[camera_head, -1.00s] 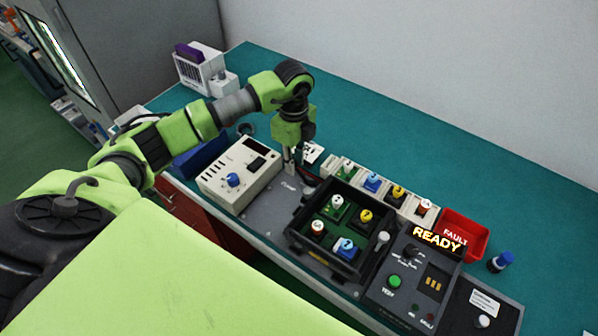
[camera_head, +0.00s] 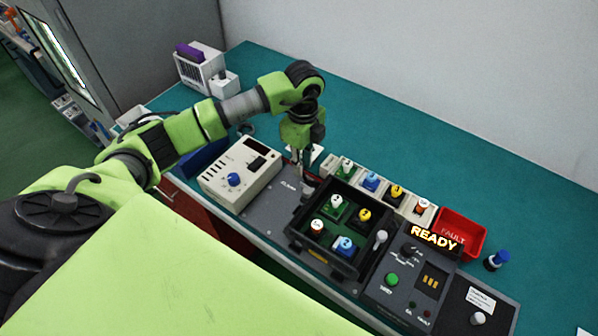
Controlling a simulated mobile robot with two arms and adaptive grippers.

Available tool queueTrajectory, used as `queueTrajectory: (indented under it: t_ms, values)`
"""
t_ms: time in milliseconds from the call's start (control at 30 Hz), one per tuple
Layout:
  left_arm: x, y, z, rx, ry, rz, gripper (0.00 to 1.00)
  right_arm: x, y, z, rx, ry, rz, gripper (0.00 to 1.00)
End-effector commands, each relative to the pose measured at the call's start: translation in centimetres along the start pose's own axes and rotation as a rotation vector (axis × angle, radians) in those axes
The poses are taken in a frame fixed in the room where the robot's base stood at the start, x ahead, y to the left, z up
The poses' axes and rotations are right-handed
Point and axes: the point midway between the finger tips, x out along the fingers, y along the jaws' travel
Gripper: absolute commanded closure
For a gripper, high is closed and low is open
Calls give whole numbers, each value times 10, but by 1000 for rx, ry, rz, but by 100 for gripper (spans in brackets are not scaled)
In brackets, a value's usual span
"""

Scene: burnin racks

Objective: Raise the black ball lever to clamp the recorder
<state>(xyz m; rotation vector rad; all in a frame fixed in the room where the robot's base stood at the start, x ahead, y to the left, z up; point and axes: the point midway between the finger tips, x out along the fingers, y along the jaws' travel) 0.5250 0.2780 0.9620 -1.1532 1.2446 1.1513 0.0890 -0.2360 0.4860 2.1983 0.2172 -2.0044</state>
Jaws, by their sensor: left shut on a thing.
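My left gripper (camera_head: 299,168) points down at the back edge of the grey plate (camera_head: 268,212), next to the "CLAMP" marking. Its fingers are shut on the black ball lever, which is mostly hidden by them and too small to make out. A cream box with a blue knob (camera_head: 234,180) and a dark window stands on the plate just left of the gripper; no label names it as the recorder. My right gripper is not in view.
Right of the gripper is a black tray (camera_head: 318,254) with several coloured modules. Behind it is a row of modules in pale holders (camera_head: 409,212). Farther right are a control panel (camera_head: 408,290) reading "READY" and a red "FAULT" bin (camera_head: 470,226). The back of the teal bench (camera_head: 400,140) is clear.

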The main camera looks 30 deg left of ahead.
Motion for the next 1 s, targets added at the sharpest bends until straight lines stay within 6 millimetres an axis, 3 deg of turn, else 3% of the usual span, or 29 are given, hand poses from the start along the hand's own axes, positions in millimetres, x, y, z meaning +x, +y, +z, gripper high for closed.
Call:
queueTrajectory:
  t_ms: [600,1000]
  values:
    - [-1,1,-23,7,9,1,100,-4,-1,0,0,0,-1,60]
    - [-1,0,-22,2,2,1,100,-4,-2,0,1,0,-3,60]
